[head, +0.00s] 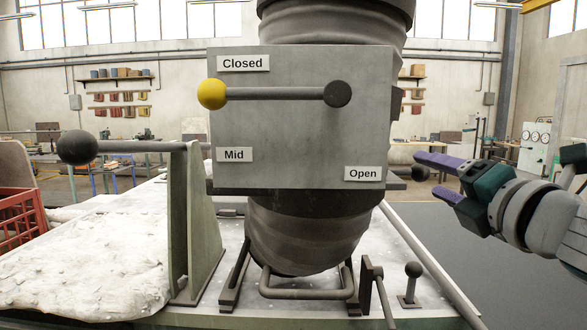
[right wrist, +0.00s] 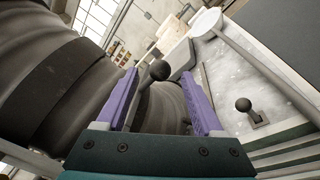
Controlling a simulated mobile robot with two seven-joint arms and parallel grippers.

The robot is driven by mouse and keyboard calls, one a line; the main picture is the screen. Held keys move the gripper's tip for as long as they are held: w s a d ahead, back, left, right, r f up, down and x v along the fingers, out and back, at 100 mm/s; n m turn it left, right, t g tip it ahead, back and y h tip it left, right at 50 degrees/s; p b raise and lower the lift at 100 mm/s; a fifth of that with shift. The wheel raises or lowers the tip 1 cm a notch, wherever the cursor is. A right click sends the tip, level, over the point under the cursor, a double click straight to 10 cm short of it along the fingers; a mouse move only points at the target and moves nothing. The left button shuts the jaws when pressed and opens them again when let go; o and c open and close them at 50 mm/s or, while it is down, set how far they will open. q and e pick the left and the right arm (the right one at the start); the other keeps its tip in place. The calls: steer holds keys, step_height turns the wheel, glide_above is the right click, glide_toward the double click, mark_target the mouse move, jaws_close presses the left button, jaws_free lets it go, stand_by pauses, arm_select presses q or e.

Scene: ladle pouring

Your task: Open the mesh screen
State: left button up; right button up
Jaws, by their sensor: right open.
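My right gripper (head: 428,174) is open at the right of the ladle, its purple fingers pointing left. In the right wrist view, the knob (right wrist: 159,70) appears between the open fingers (right wrist: 160,97), with no clear contact. A grey panel (head: 300,125) labelled Closed, Mid and Open carries a horizontal lever with a yellow ball (head: 211,94), pointing left between the Closed and Mid labels. I cannot make out a mesh screen. My left gripper is not in view.
The ladle body (head: 305,235) stands behind the panel. A black-ball lever (head: 77,147) on a grey stand is at left. A small upright knob lever (head: 413,270) and a red crate (head: 17,215) stand lower. Open floor (head: 500,270) lies at right.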

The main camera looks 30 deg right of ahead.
steer(key=x, duration=0.7)
steer(key=shift+w+p, duration=0.2)
steer(key=shift+p, duration=0.25)
steer(key=shift+f, duration=0.1)
jaws_close()
stand_by(0.9)
